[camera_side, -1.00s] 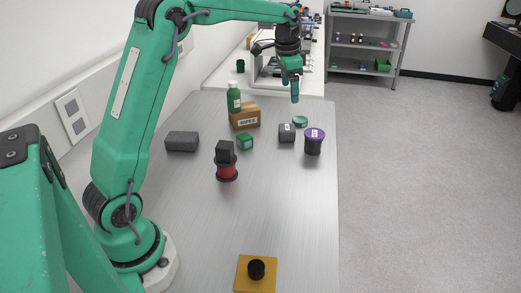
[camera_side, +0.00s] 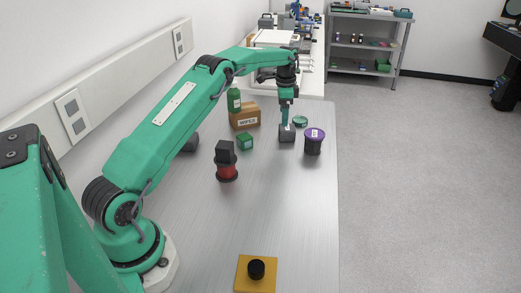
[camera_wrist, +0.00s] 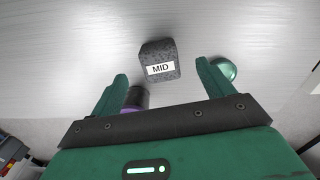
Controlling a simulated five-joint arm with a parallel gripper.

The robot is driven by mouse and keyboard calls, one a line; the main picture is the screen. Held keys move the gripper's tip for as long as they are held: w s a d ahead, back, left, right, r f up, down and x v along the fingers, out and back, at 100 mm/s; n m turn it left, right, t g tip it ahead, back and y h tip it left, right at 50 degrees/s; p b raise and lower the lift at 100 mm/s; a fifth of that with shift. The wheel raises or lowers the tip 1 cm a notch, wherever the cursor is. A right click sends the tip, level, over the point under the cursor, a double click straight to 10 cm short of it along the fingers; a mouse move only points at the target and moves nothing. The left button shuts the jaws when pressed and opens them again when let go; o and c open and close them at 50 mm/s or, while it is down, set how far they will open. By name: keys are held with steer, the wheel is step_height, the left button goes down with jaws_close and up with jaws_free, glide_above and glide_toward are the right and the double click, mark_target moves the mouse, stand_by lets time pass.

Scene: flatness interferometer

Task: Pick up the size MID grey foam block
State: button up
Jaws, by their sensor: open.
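The grey foam block (camera_wrist: 160,58) has a white label reading MID in the wrist view. It stands on the metal table and also shows in the side view (camera_side: 287,135). My gripper (camera_wrist: 162,80) is open, its two green fingers apart on either side of the block in the wrist view, with the block lying ahead between them. In the side view my gripper (camera_side: 285,122) points down just above or at the block's top. I cannot tell whether it touches the block.

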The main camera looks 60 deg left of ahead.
mark_target(283, 131)
steer(key=shift+f, duration=0.15)
steer(key=shift+s+d+f, duration=0.1)
steer(key=shift+f, duration=3.7)
steer(key=c, duration=1)
